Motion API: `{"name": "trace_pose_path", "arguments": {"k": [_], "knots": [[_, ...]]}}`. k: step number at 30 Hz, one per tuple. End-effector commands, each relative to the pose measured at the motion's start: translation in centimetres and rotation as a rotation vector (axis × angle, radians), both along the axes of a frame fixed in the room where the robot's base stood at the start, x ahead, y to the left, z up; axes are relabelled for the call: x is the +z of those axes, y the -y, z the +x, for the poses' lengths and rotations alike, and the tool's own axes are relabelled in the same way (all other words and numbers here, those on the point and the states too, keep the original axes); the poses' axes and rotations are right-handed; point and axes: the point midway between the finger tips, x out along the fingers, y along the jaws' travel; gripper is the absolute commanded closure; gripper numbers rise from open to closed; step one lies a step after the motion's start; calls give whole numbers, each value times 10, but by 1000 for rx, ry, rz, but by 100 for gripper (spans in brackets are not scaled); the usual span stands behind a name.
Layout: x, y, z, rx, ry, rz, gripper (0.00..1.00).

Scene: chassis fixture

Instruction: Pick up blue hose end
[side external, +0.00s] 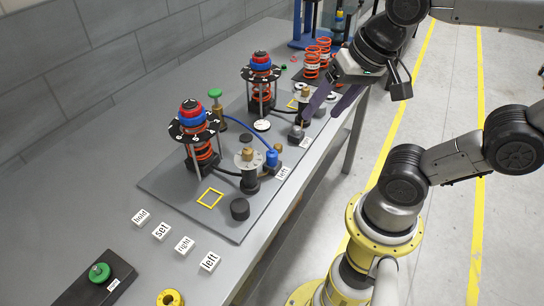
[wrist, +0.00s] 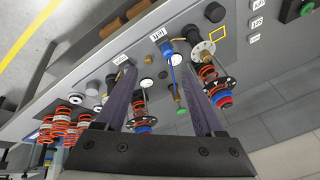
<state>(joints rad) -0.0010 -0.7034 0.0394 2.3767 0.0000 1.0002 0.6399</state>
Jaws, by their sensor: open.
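The blue hose end (side external: 271,158) is a short blue cylinder on the grey fixture plate (side external: 225,222), beside a label reading "left". A thin blue hose (side external: 247,123) arcs from it back to a brass fitting (side external: 219,118). In the wrist view the blue hose end (wrist: 167,49) lies beyond the fingertips, and the hose (wrist: 173,72) runs toward the space between the fingers. My gripper (side external: 319,120) is open and empty, above the far part of the plate, away from the blue end. Its two dark fingers also show in the wrist view (wrist: 160,76).
Two spring assemblies with red and blue tops (side external: 193,120) (side external: 262,66) stand upright on the plate. Orange springs (side external: 312,65) stand at the far end. White label blocks (side external: 161,232) and a green button box (side external: 98,275) lie at the near left. Bare table (side external: 95,190) lies left of the plate.

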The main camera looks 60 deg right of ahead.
Motion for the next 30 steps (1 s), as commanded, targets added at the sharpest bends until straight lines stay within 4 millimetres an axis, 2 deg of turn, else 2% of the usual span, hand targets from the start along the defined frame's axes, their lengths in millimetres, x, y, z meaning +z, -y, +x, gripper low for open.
{"name": "trace_pose_path", "arguments": {"k": [7,12,15,18,23,30], "knots": [[12,-2,42,-545,-161,198,30],[1,-4,84,-874,-295,244,30],[-11,-6,100,-920,-348,227,30],[-21,-7,108,-919,-382,207,30],[-37,-7,108,-918,-403,197,30],[-81,-7,107,-917,-403,196,30]]}}
